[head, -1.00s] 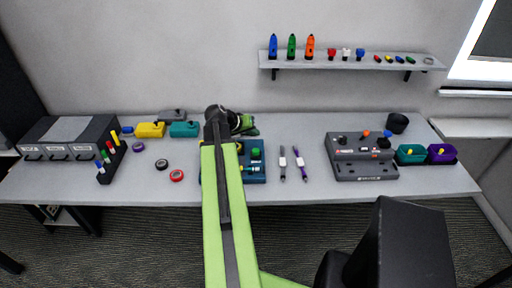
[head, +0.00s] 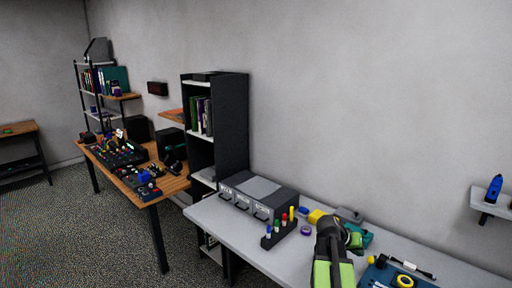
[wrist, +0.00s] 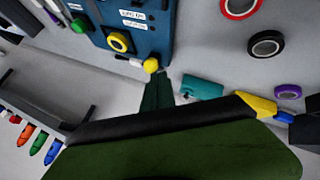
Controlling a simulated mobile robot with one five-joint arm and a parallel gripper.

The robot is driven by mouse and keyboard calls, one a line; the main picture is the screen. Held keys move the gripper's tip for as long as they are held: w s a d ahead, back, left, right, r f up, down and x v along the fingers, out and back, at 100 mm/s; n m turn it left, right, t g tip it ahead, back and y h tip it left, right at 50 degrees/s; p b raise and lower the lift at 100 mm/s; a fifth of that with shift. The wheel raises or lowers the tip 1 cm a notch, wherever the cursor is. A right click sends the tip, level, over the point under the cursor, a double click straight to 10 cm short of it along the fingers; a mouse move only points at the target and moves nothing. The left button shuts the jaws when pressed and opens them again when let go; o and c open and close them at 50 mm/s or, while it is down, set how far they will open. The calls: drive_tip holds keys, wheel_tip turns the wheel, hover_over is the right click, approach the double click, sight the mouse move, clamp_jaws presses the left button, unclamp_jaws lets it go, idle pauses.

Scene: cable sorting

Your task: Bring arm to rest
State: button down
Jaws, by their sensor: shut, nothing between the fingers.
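My gripper (head: 356,241) shows at the end of my folded green arm in the lower right of the head view, in front of the teal box (head: 366,232). In the wrist view, its dark green fingers (wrist: 158,92) are together and hold nothing. The fingers point toward the blue panel (wrist: 140,45) with yellow and green knobs. The teal box (wrist: 202,88) is beside the fingers in that view. My gripper seems above the bench and apart from these things, but its exact height is hard to judge.
The grey bench (head: 215,221) carries a drawer cabinet (head: 258,194), a marker rack (head: 281,234) and a yellow box (head: 317,216). A tall bookcase (head: 233,125) and a wooden table (head: 166,184) stand left. Tape rolls (wrist: 266,46) lie near the panel. The carpet (head: 85,235) at left is open.

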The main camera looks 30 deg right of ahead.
drive_tip(key=w+a+f+n+t+y, duration=0.1)
drive_tip(key=w+a+n, duration=0.1)
drive_tip(key=w+a, duration=0.5)
drive_tip(key=w+a+f+n+t+y, duration=0.1)
drive_tip(key=w+a, duration=0.1)
drive_tip(key=a, duration=0.9)
drive_tip(key=w+a+f+n+t+y, duration=0.15)
drive_tip(key=w+a, duration=0.35)
drive_tip(key=a, duration=0.5)
drive_tip(key=s+a+f+n+g+y, duration=0.1)
drive_tip(key=s+a+n+y, duration=0.1)
drive_tip(key=a, duration=1)
drive_tip(key=s+a+f+n+g+y, duration=0.2)
drive_tip(key=s+a+n+y, duration=0.1)
drive_tip(key=a, duration=0.9)
drive_tip(key=shift+s+n, duration=0.35)
drive_tip(key=shift+s, duration=0.1)
